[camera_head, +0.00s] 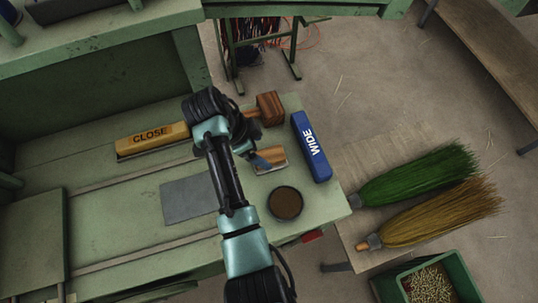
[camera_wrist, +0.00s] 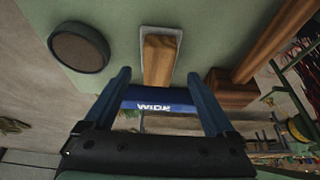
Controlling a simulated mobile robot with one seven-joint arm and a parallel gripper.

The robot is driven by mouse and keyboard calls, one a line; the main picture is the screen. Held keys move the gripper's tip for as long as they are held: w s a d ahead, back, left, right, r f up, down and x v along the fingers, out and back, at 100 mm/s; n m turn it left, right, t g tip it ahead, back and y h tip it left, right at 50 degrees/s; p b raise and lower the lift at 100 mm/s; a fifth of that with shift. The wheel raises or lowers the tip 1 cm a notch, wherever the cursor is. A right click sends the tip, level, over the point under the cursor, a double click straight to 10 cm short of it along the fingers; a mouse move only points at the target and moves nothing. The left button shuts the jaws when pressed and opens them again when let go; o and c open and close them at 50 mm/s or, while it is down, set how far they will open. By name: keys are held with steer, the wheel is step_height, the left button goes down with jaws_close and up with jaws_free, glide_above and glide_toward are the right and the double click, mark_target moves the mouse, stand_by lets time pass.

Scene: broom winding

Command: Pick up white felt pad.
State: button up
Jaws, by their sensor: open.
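The likely white felt pad (camera_head: 283,167) is a small pale piece under a wooden block (camera_head: 271,155) on the green bench. In the wrist view its pale edge (camera_wrist: 179,50) shows around the wooden block (camera_wrist: 158,58). My gripper (camera_head: 258,161) is at the left side of the block in the head view, where the arm hides part of it. In the wrist view my gripper (camera_wrist: 161,76) is open, with its two blue fingers spread either side of the block's near end. Nothing is held. I cannot tell the height gap.
A blue WIDE block (camera_head: 311,147) lies right of the pad, a wooden mallet (camera_head: 269,107) behind it and a round brown dish (camera_head: 285,202) in front. A yellow CLOSE block (camera_head: 152,140) and a grey plate (camera_head: 188,199) lie left. Two brooms rest beyond the bench edge.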

mark_target(266, 156)
steer(key=shift+p+x, duration=0.45)
steer(key=shift+x, duration=1.95)
steer(key=shift+s+a, duration=0.15)
steer(key=shift+s, duration=0.05)
jaws_close()
step_height(266, 156, up, 10)
steer(key=shift+r+b, duration=0.1)
steer(key=shift+b, duration=0.45)
steer(key=c, duration=0.7)
jaws_free()
steer(key=shift+c, duration=0.2)
steer(key=c, duration=0.5)
